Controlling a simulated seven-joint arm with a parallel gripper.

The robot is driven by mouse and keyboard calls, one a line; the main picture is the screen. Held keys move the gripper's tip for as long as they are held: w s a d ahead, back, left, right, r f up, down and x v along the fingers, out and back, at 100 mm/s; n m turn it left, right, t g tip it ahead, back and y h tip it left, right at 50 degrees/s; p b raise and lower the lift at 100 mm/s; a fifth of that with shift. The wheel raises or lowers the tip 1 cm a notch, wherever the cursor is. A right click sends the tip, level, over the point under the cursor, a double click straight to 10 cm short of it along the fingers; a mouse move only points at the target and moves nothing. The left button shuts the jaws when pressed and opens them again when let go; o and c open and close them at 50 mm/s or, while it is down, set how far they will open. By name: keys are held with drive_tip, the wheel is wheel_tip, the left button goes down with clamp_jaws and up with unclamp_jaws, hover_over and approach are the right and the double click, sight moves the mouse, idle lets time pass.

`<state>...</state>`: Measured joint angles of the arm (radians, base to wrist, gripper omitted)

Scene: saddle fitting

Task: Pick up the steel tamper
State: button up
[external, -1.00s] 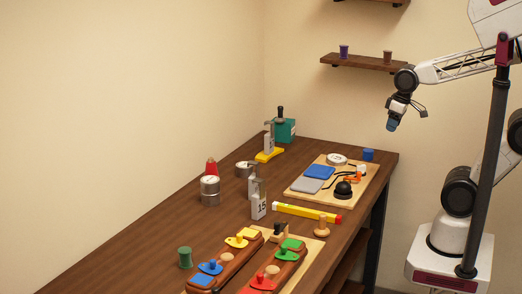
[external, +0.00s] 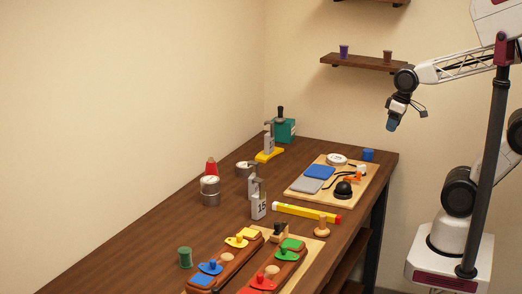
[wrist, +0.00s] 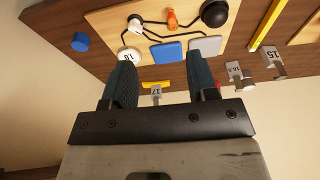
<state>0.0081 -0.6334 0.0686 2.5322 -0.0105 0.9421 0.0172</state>
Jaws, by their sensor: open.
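I cannot tell for sure which thing is the steel tamper. A steel cylinder with a pale round top (external: 210,192) stands on the left of the bench, in front of a red cone (external: 211,166). A shorter round steel piece (external: 243,169) is behind it. Grey metal pieces with number labels stand nearby, one marked 15 (external: 258,207); it also shows at the right of the wrist view (wrist: 273,62). My gripper (external: 391,124) is high above the bench's far right end, apart from everything. In the wrist view my gripper (wrist: 162,66) is open and empty.
A pale board (external: 305,191) holds blue and grey pads, a black dome (external: 344,189) and a dark cord. A yellow bar (external: 305,212) lies before it. Colourful pieces on brown blocks (external: 229,265) fill the front. A shelf (external: 358,61) hangs on the back wall.

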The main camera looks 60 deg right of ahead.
drive_tip(key=shift+o, duration=0.5)
drive_tip(key=m+t+h, duration=0.2)
drive_tip(key=t+h, duration=0.1)
drive_tip(key=t, duration=0.8)
hover_over(282, 113)
drive_tip(key=s+a, duration=0.8)
drive_tip(key=s, duration=0.3)
wheel_tip(282, 113, down, 7)
drive_tip(key=w+d+f+t, duration=0.1)
drive_tip(key=w+d+f, duration=0.1)
drive_tip(key=w+d+f+t, duration=0.1)
drive_tip(key=w+d+f, duration=0.1)
drive_tip(key=d, duration=0.1)
drive_tip(key=w+d+f+t, duration=0.1)
drive_tip(key=w+d+f, duration=0.1)
drive_tip(key=shift+w+d, duration=0.1)
drive_tip(key=shift+d, duration=0.05)
